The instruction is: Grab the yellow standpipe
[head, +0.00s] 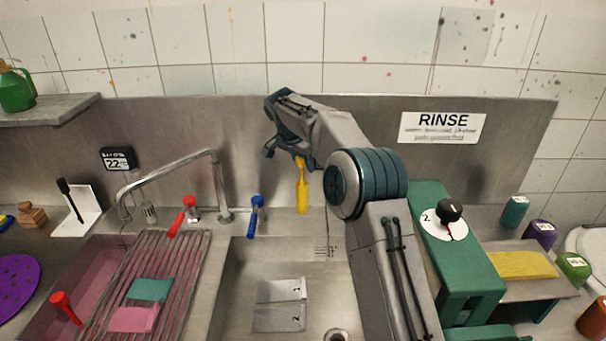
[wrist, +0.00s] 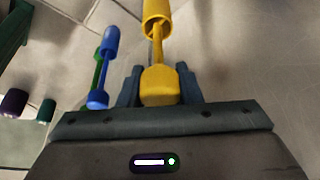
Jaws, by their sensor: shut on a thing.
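The yellow standpipe (head: 302,195) shows in the head view below my gripper (head: 300,157), by the back of the sink. It has a thin upper part and a thicker lower part, and looks upright. In the wrist view, my gripper (wrist: 158,90) is shut on the yellow standpipe (wrist: 160,82), with a dark finger on each side of its near, thick end. A thin stem leads to a wider yellow sleeve at the top of that view. I cannot tell whether its lower end touches the ledge.
A blue-handled tap (head: 256,216) and a red-handled one (head: 182,216) stand left of the standpipe, near the curved faucet (head: 170,166). The sink (head: 235,290) holds grey plates (head: 280,305). A green stand (head: 455,250) with a dial is on the right.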

